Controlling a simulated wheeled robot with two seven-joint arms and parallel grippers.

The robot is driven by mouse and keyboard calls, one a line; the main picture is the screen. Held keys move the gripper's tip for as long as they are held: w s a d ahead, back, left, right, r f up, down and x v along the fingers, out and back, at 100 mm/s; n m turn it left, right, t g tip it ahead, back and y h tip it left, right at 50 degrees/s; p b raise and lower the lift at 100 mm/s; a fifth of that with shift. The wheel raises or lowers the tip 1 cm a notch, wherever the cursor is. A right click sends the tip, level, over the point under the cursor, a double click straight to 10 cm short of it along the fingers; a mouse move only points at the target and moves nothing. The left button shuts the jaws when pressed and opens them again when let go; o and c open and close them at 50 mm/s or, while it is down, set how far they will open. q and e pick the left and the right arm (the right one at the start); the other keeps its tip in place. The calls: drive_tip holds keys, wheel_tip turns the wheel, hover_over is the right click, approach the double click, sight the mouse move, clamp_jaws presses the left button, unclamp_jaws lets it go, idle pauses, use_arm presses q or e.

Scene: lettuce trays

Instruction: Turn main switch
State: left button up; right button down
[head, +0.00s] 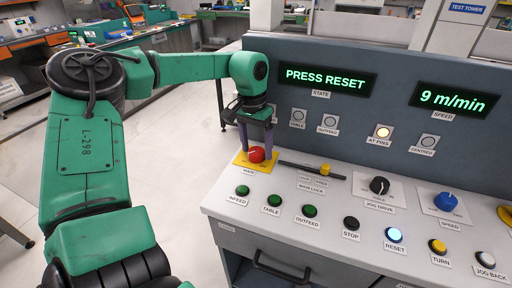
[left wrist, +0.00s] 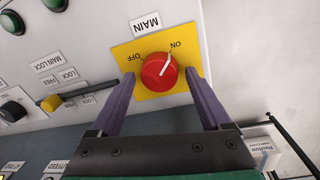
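The main switch is a red round knob (head: 257,155) on a yellow plate (head: 240,159) at the left of the console top. In the left wrist view the knob (left wrist: 158,72) has a white pointer line aimed toward the ON mark; OFF is on the other side. My left gripper (head: 256,148) points down over the switch. Its two purple fingers stand on either side of the knob, with a narrow gap visible at each side in the left wrist view (left wrist: 159,76). The display (head: 325,78) reads PRESS RESET. My right gripper is not in view.
The main lock slider (head: 325,169) has a yellow knob just right of the switch. Green buttons (head: 242,190) line the front. The RESET button (head: 394,235) glows blue-white and the AT PINS lamp (head: 383,132) is lit. The upright panel rises behind.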

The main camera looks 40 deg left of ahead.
sight(255, 149)
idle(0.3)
use_arm(q)
drive_tip(key=r, duration=0.5)
drive_tip(key=shift+a+r, duration=0.15)
drive_tip(key=shift+a, duration=0.1)
wheel_tip(255, 149, up, 9)
drive_tip(key=p, duration=0.2)
drive_tip(key=shift+s+a+p, duration=0.15)
drive_tip(key=shift+a+p, duration=0.15)
